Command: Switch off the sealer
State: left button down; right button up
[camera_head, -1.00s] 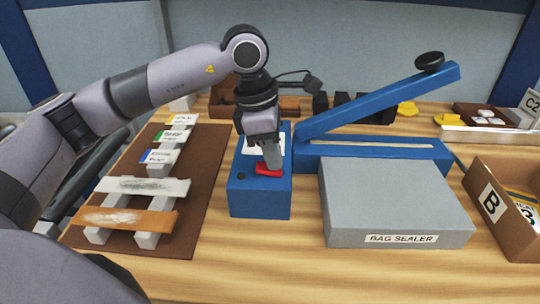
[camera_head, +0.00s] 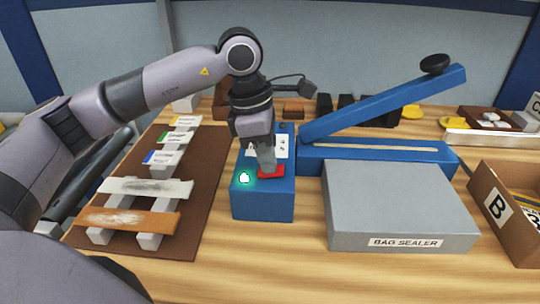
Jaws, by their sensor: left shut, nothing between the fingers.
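The bag sealer has a blue base (camera_head: 375,158), a raised blue lever arm (camera_head: 390,103) with a black knob (camera_head: 435,64), and a grey table (camera_head: 395,200) labelled "BAG SEALER". To its left stands a blue control box (camera_head: 262,205). On the box's top are a red rocker switch (camera_head: 277,172), a lit green lamp (camera_head: 244,178) and a white marked plate (camera_head: 281,147). My left gripper (camera_head: 267,171) is shut and empty, pointing down at the red switch. Its tips appear to touch the switch and hide part of it. My right gripper is not in view.
A brown board (camera_head: 205,225) with several labelled strips on white blocks lies at the left. A cardboard box marked B (camera_head: 497,205) stands at the right. Dark blocks (camera_head: 324,103) and a yellow piece (camera_head: 411,111) are behind the sealer. The front table is clear.

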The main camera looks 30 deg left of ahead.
aim_at(258, 170)
pick_arm(q)
jog(key=r+p, duration=0.2)
jog(key=r, duration=0.1)
jog(key=r+p, duration=0.1)
jog(key=r, duration=0.1)
jog(key=shift+s+a, duration=0.15)
jog(key=shift+a, duration=0.2)
notch_tip(258, 170, up, 9)
jog(key=a+b, duration=0.1)
jog(key=shift+s+a, duration=0.35)
jog(key=shift+s, duration=0.1)
jog(key=shift+f+m, duration=0.1)
jog(key=shift+m, duration=0.2)
jog(key=m, duration=1.1)
jog(key=w+m+b, duration=0.1)
jog(key=m, duration=0.5)
jog(key=shift+d+r, duration=0.2)
jog(key=shift+d, duration=0.1)
